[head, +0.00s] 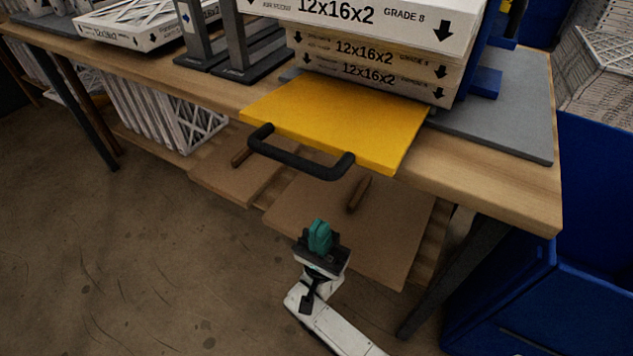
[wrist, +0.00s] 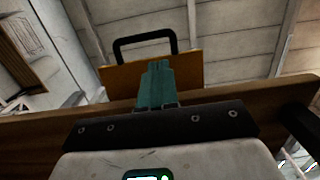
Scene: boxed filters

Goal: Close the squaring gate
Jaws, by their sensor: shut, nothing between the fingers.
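The squaring gate (head: 335,120) is a yellow panel with a black bar handle (head: 300,160) on its outer edge. It lies flat, level with the bench top, and juts out past the front edge. In the wrist view the gate (wrist: 190,75) looks orange, seen from below, with its handle (wrist: 145,38) beyond the fingertips. My gripper (head: 319,232) has teal fingers, shut and empty. It is below and in front of the bench, apart from the handle. The fingers also show in the wrist view (wrist: 157,82), overlapping the gate's underside.
Lower boards with wooden handles (head: 350,225) lie beneath. A blue bin (head: 540,285) is at right. The floor at left is clear.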

